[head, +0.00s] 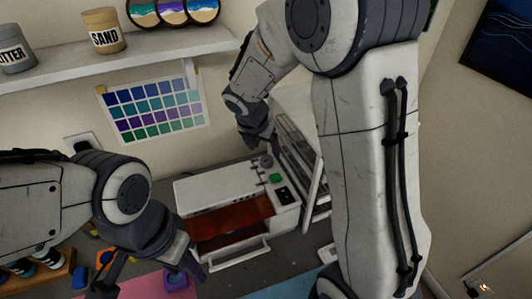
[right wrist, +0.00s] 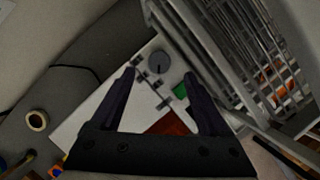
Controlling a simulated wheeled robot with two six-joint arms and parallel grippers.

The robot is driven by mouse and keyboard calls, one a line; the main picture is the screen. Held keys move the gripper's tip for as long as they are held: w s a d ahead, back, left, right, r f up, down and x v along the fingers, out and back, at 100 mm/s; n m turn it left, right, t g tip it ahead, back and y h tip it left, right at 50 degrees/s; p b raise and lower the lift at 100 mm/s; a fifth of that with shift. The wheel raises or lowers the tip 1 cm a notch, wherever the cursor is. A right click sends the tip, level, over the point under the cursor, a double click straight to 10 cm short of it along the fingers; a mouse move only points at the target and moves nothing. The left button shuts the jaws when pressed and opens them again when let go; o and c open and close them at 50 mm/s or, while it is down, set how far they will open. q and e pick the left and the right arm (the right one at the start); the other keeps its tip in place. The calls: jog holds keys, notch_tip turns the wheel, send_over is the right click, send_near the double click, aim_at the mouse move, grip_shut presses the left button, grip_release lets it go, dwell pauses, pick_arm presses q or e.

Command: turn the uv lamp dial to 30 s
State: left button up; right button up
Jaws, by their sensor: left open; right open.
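The UV lamp (head: 215,185) is a white box on the bench with an orange window and its front flap open. Its grey round dial (head: 266,161) is on top at the right, near a green button (head: 275,178). In the right wrist view the dial (right wrist: 159,62) lies ahead between the fingertips, with the green button (right wrist: 181,90) beside it. My right gripper (right wrist: 160,76) is open and empty, above the dial; I see no contact. It also shows in the head view (head: 262,142). The dial's setting is too small to read. My left gripper (head: 150,277) is open at the lower left.
A grey rack (head: 298,165) stands close to the lamp's right side. A shelf (head: 130,57) with jars is above. A tape roll (right wrist: 37,120) lies left of the lamp in the wrist view.

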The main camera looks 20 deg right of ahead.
aim_at(266, 159)
jog(key=x, duration=0.6)
jog(key=shift+a+f, duration=0.15)
jog(key=shift+f, duration=0.05)
